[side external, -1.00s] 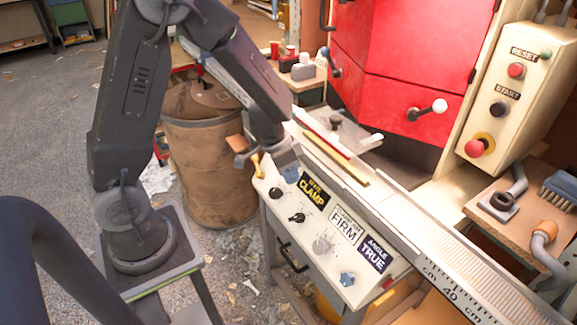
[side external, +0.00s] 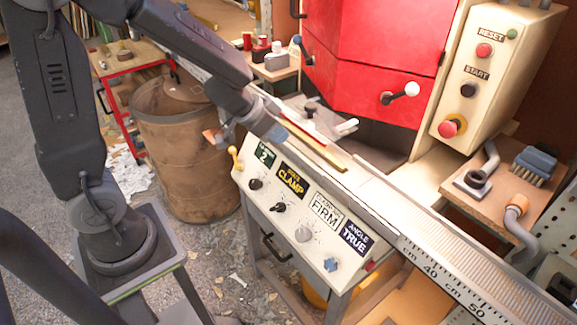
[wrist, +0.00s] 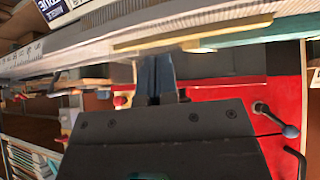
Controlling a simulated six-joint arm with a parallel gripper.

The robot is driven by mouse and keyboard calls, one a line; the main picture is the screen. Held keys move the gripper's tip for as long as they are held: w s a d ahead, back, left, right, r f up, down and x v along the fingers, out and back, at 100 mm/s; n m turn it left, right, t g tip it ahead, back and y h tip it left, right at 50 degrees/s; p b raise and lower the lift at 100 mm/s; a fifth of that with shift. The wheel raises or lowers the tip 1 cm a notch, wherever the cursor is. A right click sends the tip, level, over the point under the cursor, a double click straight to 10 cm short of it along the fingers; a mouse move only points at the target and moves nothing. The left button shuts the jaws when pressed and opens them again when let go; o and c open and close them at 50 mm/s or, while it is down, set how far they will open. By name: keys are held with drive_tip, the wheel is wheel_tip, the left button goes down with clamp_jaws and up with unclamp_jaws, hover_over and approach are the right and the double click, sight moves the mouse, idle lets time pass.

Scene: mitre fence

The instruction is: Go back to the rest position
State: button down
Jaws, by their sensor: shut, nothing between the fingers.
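My arm comes down from the upper left of the side view, bent at the elbow. No rest position is marked in either view.
A yellow strip (side external: 318,150) lies on the rail. A brown barrel (side external: 185,160) stands left of the panel. A switch box (side external: 490,75) is at the right.

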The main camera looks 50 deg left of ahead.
drive_tip(key=s+a+r+n+t+y, duration=0.1)
drive_tip(key=s+r+n+t+y, duration=0.15)
drive_tip(key=r, duration=0.25)
drive_tip(key=s+a+r+n+t+y, duration=0.1)
drive_tip(key=r+y, duration=0.3)
drive_tip(key=r, duration=0.2)
drive_tip(key=s+d+g+h, duration=0.2)
drive_tip(key=s+d, duration=0.2)
drive_tip(key=s, duration=0.3)
drive_tip(key=s+d+r+g+h, duration=0.1)
drive_tip(key=s+d+g+h, duration=0.1)
drive_tip(key=s, duration=0.5)
drive_tip(key=shift+s+d+r+m+g, duration=0.2)
drive_tip(key=shift+d+m+g, duration=0.35)
drive_tip(key=shift+d, duration=0.55)
